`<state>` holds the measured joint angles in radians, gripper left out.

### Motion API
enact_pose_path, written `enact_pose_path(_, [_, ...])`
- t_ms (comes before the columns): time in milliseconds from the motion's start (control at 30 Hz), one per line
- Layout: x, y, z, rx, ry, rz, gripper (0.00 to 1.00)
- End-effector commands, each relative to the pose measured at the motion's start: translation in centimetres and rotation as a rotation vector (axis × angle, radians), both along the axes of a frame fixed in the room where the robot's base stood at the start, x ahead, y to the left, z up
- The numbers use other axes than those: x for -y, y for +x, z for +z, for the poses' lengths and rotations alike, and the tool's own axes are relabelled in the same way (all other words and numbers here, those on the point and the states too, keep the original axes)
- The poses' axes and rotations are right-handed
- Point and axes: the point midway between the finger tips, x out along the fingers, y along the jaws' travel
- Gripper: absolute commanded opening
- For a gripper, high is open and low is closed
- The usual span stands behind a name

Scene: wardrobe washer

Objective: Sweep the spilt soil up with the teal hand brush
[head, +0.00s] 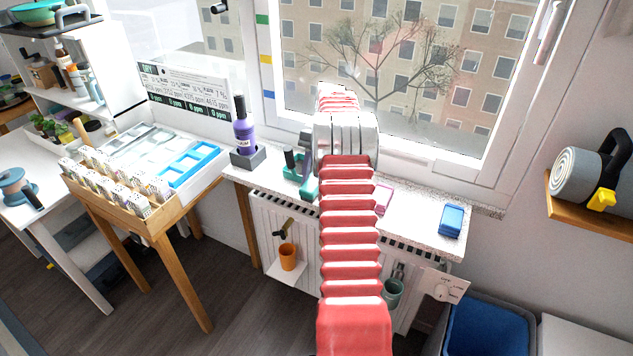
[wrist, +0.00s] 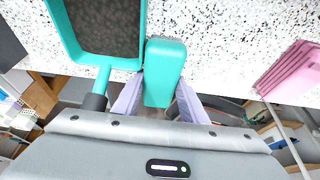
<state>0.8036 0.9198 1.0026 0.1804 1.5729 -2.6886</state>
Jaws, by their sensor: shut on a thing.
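The teal hand brush (wrist: 165,72) is between the two fingers of my gripper (wrist: 160,88) in the wrist view. The fingers are shut on it, above the speckled sill. Its bristles are not visible. A teal pan (wrist: 69,50) with a dark grey, grainy inside lies just left of the brush, its dark handle towards me. I cannot tell whether the dark inside is soil. In the head view a teal piece (head: 306,186) shows on the sill beside my arm, which hides the gripper and brush. No loose soil is clearly visible on the sill.
A pink stack (wrist: 290,72) lies right of the brush on the sill (head: 415,228). A blue block (head: 451,220) lies farther right. A purple bottle (head: 244,135) stands in a grey holder to the left. The window is behind, and a radiator is below.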

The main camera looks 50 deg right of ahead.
Motion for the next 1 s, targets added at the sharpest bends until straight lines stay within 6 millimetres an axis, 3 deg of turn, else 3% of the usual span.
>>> enact_pose_path(267, [0.1,-0.1,0.0,0.000,0.000,-0.001,0.18])
enact_pose_path(567, [0.5,-1.7,0.0,-0.001,0.001,-0.001,0.18])
enact_pose_path(800, [0.5,-1.6,-0.1,0.000,0.001,0.000,0.18])
enact_pose_path(1000, [0.1,-0.2,-0.1,-0.001,0.000,0.001,0.18])
